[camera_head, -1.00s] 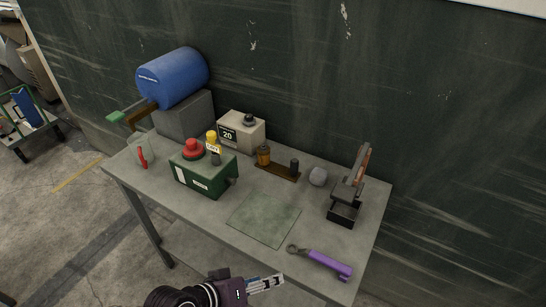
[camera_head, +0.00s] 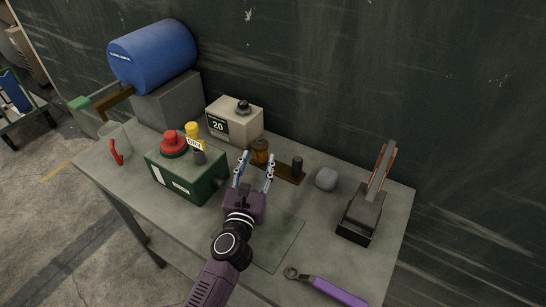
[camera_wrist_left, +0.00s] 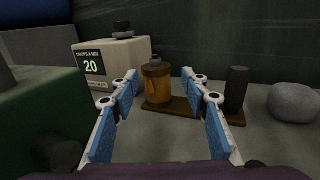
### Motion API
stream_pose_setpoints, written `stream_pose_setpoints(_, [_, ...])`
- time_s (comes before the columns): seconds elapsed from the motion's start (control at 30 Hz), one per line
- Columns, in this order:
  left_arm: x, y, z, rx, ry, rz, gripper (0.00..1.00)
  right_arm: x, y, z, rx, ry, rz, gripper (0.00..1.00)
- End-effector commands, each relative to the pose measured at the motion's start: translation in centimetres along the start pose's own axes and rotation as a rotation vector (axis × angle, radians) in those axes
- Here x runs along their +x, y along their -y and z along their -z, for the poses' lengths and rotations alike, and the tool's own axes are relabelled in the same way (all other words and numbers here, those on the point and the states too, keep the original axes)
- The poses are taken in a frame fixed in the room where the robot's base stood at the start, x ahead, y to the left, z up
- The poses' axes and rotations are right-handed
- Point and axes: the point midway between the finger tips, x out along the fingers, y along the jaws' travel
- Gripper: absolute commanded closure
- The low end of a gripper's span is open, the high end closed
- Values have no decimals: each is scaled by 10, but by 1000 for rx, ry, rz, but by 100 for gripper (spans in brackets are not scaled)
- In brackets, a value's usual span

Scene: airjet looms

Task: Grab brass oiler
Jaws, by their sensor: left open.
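The brass oiler (camera_head: 260,151) is a small amber-brown cylinder with a dark cap, standing upright on a brown strip (camera_head: 287,176) on the table. It also shows in the left wrist view (camera_wrist_left: 157,84), straight ahead between the fingers. My left gripper (camera_head: 255,164) is open and empty, its fingers pointing at the oiler from the front, with a gap left between them and it. In the left wrist view the blue-padded fingers (camera_wrist_left: 160,85) stand on either side of the oiler's line. My right gripper is not in view.
A black cylinder (camera_head: 297,167) stands on the same strip, right of the oiler. A green box with a red button (camera_head: 190,176) is close on the left. A beige box marked 20 (camera_head: 232,123) is behind. A grey lump (camera_head: 326,179) and purple-handled wrench (camera_head: 335,291) lie right.

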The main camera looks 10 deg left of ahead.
Motion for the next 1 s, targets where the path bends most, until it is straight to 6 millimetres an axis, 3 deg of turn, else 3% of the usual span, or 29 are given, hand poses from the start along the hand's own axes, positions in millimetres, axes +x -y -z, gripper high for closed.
stream_pose_setpoints(0.3, [29,-3,4,-30,-12,-14,58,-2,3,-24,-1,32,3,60])
stream_pose_setpoints(0.63, [72,-7,6,-27,-11,-13,58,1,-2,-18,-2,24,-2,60])
stream_pose_setpoints(1.0, [79,-7,6,-26,-12,-12,60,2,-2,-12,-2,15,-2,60])
